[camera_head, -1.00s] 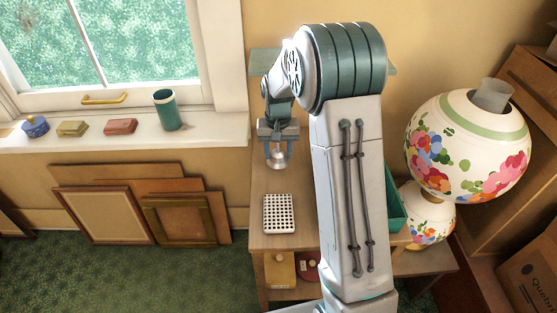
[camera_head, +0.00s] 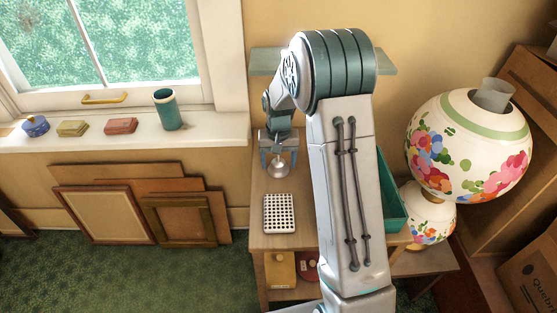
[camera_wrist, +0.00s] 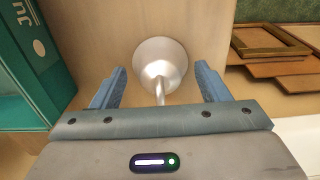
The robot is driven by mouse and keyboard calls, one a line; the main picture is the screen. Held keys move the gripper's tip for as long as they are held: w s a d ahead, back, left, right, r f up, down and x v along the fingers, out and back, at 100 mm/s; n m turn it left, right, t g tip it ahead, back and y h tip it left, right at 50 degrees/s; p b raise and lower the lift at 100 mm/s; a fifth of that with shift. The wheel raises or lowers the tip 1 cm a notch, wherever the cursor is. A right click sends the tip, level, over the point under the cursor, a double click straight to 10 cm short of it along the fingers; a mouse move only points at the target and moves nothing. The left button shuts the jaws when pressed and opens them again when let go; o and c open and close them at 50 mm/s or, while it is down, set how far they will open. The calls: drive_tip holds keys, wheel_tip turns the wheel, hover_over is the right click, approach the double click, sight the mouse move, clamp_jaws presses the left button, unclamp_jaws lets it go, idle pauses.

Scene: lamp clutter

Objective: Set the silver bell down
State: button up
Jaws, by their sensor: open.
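The silver bell (camera_head: 277,169) is on the wooden table top, behind the white perforated block. In the wrist view the bell (camera_wrist: 160,62) shows its rounded body, with its thin handle pointing toward my gripper. My gripper (camera_head: 278,160) is over the bell with its jaws open. In the wrist view the blue fingers of my gripper (camera_wrist: 161,82) are on either side of the bell's handle, with a clear gap on both sides. The bell's underside is hidden, so its contact with the table cannot be seen directly.
The white perforated block (camera_head: 280,213) is in front of the bell. A green box (camera_head: 394,205) is at the table's right, partly behind my arm. A flowered lamp (camera_head: 468,145) stands further right. Picture frames (camera_head: 105,213) lean against the wall at left.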

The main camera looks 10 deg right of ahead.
wheel_tip(320, 180, up, 11)
drive_tip(key=shift+r+p, duration=0.1)
drive_tip(key=shift+p, duration=0.25)
drive_tip(key=shift+s+r, duration=0.15)
drive_tip(key=shift+r, duration=0.45)
drive_tip(key=s+r+n+t, duration=0.1)
drive_tip(key=s+r, duration=0.1)
drive_tip(key=s, duration=1.1)
drive_tip(key=s+r+n+t, duration=0.1)
drive_tip(key=s+r, duration=0.1)
drive_tip(key=s, duration=1.2)
drive_tip(key=shift+a, duration=0.3)
